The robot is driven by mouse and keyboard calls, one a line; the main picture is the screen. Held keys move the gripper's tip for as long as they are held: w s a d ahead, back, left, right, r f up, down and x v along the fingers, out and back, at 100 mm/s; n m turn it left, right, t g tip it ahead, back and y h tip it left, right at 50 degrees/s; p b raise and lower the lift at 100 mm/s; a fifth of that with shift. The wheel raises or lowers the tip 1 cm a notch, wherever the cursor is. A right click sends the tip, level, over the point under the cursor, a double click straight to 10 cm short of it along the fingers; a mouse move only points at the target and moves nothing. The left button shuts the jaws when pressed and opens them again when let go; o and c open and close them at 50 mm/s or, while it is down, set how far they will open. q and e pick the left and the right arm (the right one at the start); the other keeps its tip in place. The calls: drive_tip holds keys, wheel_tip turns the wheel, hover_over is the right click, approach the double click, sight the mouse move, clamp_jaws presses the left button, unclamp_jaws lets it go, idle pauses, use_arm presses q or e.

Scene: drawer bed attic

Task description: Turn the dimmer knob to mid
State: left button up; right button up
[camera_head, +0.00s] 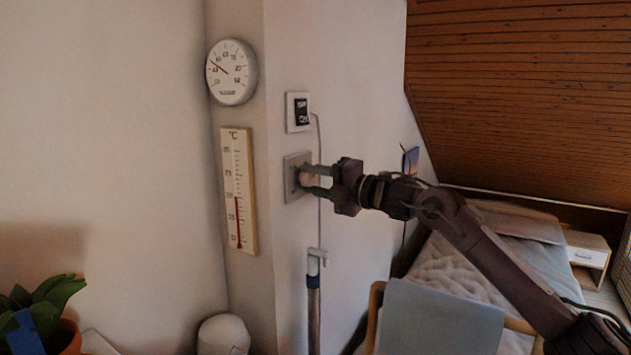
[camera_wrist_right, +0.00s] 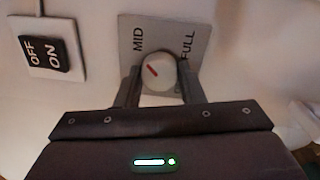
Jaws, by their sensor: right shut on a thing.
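The dimmer knob is a round pale knob on a grey square plate (camera_head: 291,178) fixed to the wall. In the right wrist view the knob (camera_wrist_right: 157,75) carries a short red mark that slants to the upper left, on the side of the word MID rather than FULL. The plate (camera_wrist_right: 165,27) shows MID at its upper left and FULL at its right. My right gripper (camera_head: 306,181) reaches in from the right and is shut on the knob, one finger on each side. It also shows in the right wrist view (camera_wrist_right: 157,88). My left gripper is not in view.
An OFF/ON switch (camera_head: 298,112) sits just above the plate. A round dial gauge (camera_head: 231,72) and a thermometer (camera_head: 239,190) hang to its left. A pole (camera_head: 314,300) stands below. A bed (camera_head: 450,275) lies at the right, a plant (camera_head: 40,310) at lower left.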

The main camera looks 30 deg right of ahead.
drive_tip(key=o, duration=1)
drive_tip(key=shift+s+d+f+b, duration=0.2)
drive_tip(key=shift+s+d+b, duration=0.1)
drive_tip(key=shift+s+b, duration=0.1)
drive_tip(key=b+v, duration=0.3)
drive_tip(key=v, duration=0.3)
drive_tip(key=shift+s+d, duration=0.15)
drive_tip(key=shift+s, duration=0.2)
drive_tip(key=shift+r, duration=0.1)
